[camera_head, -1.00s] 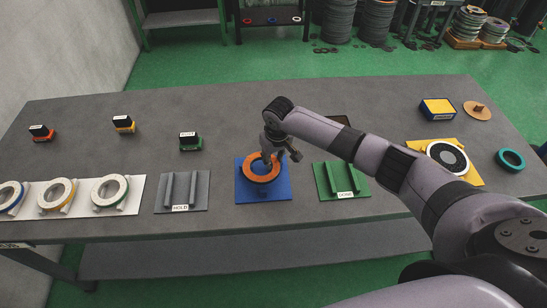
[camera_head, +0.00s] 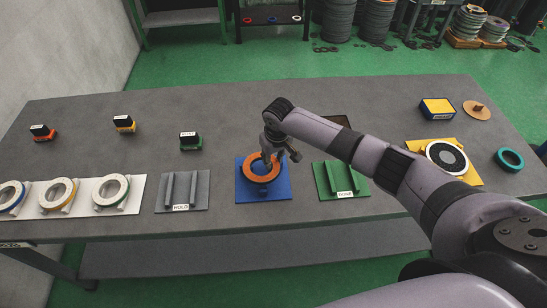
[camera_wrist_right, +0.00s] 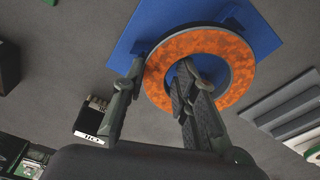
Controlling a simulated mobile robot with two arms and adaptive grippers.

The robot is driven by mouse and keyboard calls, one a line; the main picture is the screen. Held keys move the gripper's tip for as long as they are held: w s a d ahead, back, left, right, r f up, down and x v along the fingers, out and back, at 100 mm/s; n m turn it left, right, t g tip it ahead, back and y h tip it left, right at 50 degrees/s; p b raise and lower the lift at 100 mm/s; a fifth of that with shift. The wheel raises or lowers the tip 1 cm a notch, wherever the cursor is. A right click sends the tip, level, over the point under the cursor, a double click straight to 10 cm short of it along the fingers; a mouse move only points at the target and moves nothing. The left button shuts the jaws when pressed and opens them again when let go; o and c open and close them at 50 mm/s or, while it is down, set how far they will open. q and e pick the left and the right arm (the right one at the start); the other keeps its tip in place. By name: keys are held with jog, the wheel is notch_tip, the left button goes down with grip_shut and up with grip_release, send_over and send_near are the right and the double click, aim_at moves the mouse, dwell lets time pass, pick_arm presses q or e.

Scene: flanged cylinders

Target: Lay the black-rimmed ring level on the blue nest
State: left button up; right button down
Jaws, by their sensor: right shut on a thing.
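The black-rimmed ring (camera_head: 262,178) has an orange face and a dark rim. It is over the blue nest (camera_head: 278,191) at the table's middle, and both also show in the wrist view, the ring (camera_wrist_right: 240,75) in front of the nest (camera_wrist_right: 150,30). My right gripper (camera_head: 271,157) is shut on the ring's wall. In the wrist view the gripper (camera_wrist_right: 155,85) has one finger outside the ring and one in its hole. The ring hides much of the nest. I cannot tell whether it touches the nest or is quite level. My left gripper is not in view.
A grey HOLD rack (camera_head: 182,190) is left of the nest and a green DONE rack (camera_head: 340,180) right of it. White-faced rings (camera_head: 110,190) lie on a white board at left. A yellow plate (camera_head: 473,178) and teal ring (camera_head: 510,160) are at right. Small stamp-like blocks (camera_head: 190,141) stand behind.

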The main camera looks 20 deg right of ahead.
jog(key=shift+r+p, duration=0.15)
jog(key=shift+p, duration=0.4)
dwell(1.0)
jog(key=shift+w+f, duration=0.1)
jog(key=shift+f, duration=0.25)
dwell(0.8)
jog(key=shift+p, duration=0.8)
dwell(1.3)
jog(key=shift+f+b, duration=0.4)
jog(key=shift+f, duration=0.2)
dwell(0.7)
jog(key=c, duration=1.7)
grip_release()
jog(key=o, duration=0.5)
jog(key=shift+c, duration=0.2)
jog(key=shift+o, duration=0.2)
jog(key=shift+s+d+f, duration=0.1)
jog(key=shift+s, duration=0.1)
